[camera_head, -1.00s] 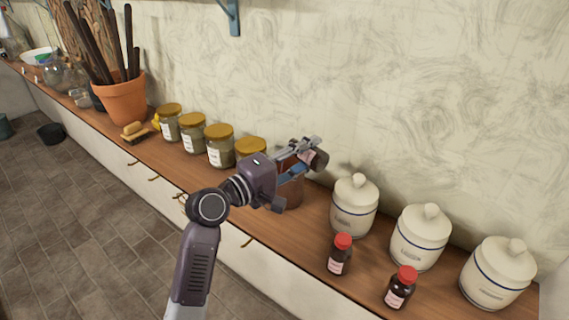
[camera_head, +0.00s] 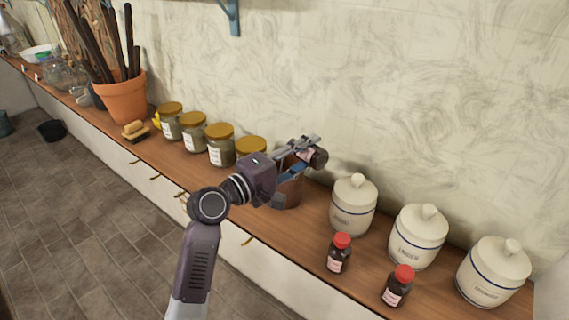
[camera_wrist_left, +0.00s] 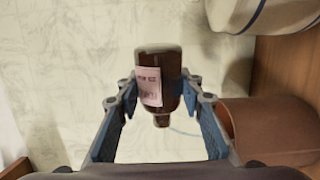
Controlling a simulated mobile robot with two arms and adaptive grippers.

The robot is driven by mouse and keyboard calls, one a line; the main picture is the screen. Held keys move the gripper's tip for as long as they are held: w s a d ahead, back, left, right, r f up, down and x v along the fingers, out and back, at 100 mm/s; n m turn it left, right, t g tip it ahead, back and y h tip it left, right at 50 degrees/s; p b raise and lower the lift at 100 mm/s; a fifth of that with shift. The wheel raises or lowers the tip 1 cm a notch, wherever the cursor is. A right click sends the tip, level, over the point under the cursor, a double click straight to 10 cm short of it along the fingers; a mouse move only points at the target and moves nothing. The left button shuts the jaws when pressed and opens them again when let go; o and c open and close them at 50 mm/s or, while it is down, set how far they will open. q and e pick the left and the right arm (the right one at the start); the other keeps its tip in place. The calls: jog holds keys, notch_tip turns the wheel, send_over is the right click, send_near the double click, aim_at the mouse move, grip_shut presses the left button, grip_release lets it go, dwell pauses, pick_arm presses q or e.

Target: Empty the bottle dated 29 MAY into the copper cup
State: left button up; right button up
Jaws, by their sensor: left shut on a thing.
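My left gripper (camera_head: 304,152) is shut on a small brown bottle (camera_head: 318,158), held tipped above the copper cup (camera_head: 291,191). The cup stands on the wooden shelf, partly hidden by my gripper. In the left wrist view the bottle (camera_wrist_left: 168,65) sits between the fingers (camera_wrist_left: 163,122), its neck bare and without a cap. Its pinkish label (camera_wrist_left: 149,86) is too small to read. A thin pale line runs from near its mouth toward the cup (camera_wrist_left: 268,125). Two red-capped brown bottles (camera_head: 339,259) (camera_head: 396,291) stand upright on the shelf. My right gripper is out of view.
Three white lidded canisters (camera_head: 353,207) (camera_head: 417,238) (camera_head: 493,273) stand right of the cup. Several gold-lidded jars (camera_head: 221,147), a brush (camera_head: 134,131) and a terracotta pot (camera_head: 124,100) are to the left. The wall is close behind the shelf (camera_head: 303,226).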

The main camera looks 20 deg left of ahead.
pick_arm(q)
jog(key=shift+w+a+r+n+p, duration=0.1)
jog(key=shift+r+n+p, duration=0.25)
jog(key=shift+n+p, duration=0.6)
dwell(0.6)
jog(key=shift+r+p, duration=0.25)
jog(key=shift+p, duration=0.5)
jog(key=shift+n+p, duration=0.35)
jog(key=shift+a, duration=0.1)
jog(key=shift+w+a+r+n+p, duration=0.1)
jog(key=shift+r+n+p, duration=0.25)
jog(key=shift+n+p, duration=0.45)
jog(key=shift+f, duration=0.1)
jog(key=shift+m, duration=0.3)
jog(key=shift+f+m+b, duration=0.4)
jog(key=shift+b, duration=0.2)
jog(key=shift+d+f+m+b, duration=0.2)
jog(key=shift+m+b, duration=0.45)
jog(key=shift+m, duration=0.15)
